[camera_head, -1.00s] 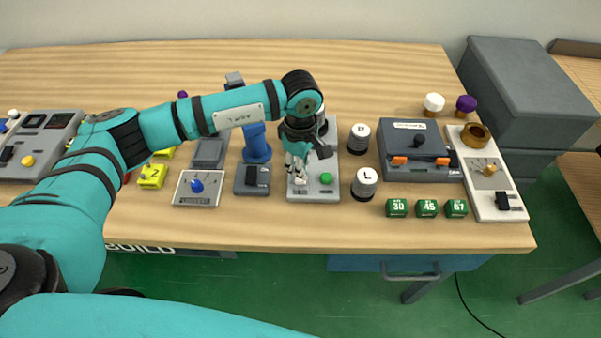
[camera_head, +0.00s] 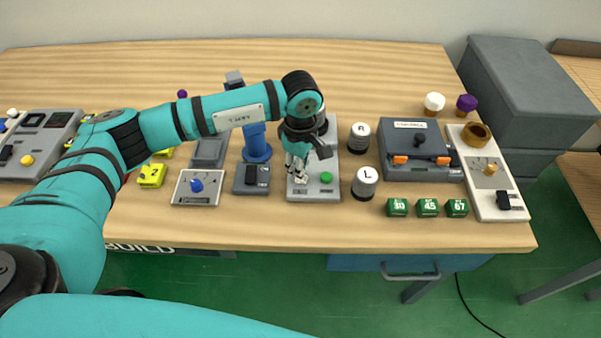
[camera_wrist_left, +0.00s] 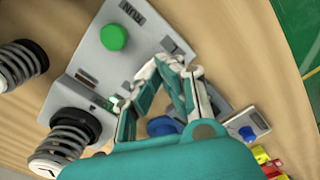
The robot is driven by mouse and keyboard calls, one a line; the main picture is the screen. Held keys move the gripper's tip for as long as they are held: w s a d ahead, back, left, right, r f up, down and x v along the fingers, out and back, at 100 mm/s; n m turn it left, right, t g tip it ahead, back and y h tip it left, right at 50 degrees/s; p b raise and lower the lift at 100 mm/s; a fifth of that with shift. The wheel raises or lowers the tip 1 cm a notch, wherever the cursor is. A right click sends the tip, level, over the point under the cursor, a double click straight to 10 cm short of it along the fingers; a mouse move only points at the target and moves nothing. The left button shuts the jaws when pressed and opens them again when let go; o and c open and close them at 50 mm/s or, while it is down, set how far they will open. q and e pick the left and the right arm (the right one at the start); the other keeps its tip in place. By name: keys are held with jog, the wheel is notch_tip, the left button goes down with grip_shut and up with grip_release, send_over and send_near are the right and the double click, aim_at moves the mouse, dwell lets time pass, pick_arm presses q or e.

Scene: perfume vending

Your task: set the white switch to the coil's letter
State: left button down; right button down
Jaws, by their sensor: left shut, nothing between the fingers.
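My left gripper (camera_head: 299,178) is shut and empty, low over the front left of the grey panel (camera_head: 312,196) with the green button (camera_head: 327,178). In the left wrist view its pale fingertips (camera_wrist_left: 176,66) sit beside a dark slot on the panel, to the right of the green button (camera_wrist_left: 113,37). I cannot tell the white switch apart from the pale fingertips. Coils marked R (camera_head: 359,137) and L (camera_head: 364,183) stand right of the panel. My right gripper is not in view.
A small box with a black rocker (camera_head: 252,179) and a blue-knob panel (camera_head: 197,187) lie left of the panel. A blue post (camera_head: 257,144) stands behind them. Green numbered blocks (camera_head: 428,208) and a grey device (camera_head: 415,150) are to the right.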

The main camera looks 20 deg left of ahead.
pick_arm(q)
jog(key=shift+f+b, duration=1)
jog(key=shift+f, duration=0.1)
dwell(0.3)
jog(key=shift+r, duration=0.15)
jog(key=shift+r+p, duration=0.55)
jog(key=shift+r, duration=0.35)
jog(key=shift+r+p, duration=1)
jog(key=shift+r, duration=1.55)
jog(key=shift+f, duration=0.1)
